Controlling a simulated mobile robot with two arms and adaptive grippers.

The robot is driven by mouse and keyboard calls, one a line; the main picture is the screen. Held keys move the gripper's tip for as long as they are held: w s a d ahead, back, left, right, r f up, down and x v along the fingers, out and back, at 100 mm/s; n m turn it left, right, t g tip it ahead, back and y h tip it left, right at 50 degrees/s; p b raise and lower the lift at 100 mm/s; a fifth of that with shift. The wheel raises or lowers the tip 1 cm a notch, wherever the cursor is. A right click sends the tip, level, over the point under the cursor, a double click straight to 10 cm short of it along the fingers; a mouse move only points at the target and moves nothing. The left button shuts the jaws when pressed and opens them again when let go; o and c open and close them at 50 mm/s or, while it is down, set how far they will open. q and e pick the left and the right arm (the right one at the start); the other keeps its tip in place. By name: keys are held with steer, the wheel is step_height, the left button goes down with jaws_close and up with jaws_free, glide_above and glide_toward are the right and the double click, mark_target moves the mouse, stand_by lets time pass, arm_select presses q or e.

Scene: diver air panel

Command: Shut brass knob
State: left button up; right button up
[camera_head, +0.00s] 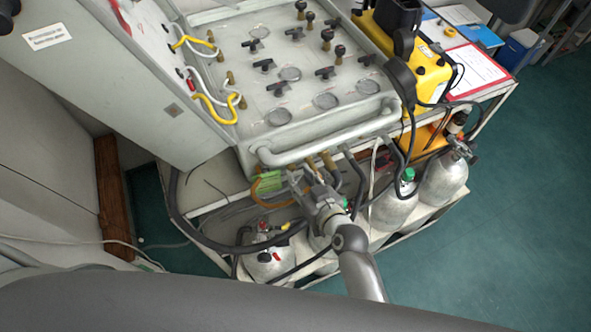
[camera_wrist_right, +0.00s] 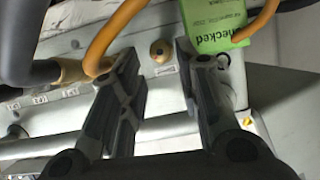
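A small round brass knob (camera_wrist_right: 161,50) sits on the pale panel front in the right wrist view. It shows in the gap between the two fingertips of my right gripper (camera_wrist_right: 158,62), beyond them and apart from them. The right gripper is open and empty. In the head view the right gripper (camera_head: 305,178) is just below the front edge of the grey air panel (camera_head: 240,62). Brass fittings (camera_head: 327,160) show beside it there; I cannot tell which is the knob. My left gripper is not in view.
An orange hose (camera_wrist_right: 112,38) and a green tag (camera_wrist_right: 215,25) hang close to the fingers. A grey rail (camera_head: 330,137) runs along the panel front. Silver cylinders (camera_head: 392,210) and black hoses crowd below. Open green floor (camera_head: 520,210) lies to the right.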

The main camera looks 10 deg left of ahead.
mark_target(293, 170)
steer(key=shift+x, duration=1.95)
steer(key=shift+c, duration=0.4)
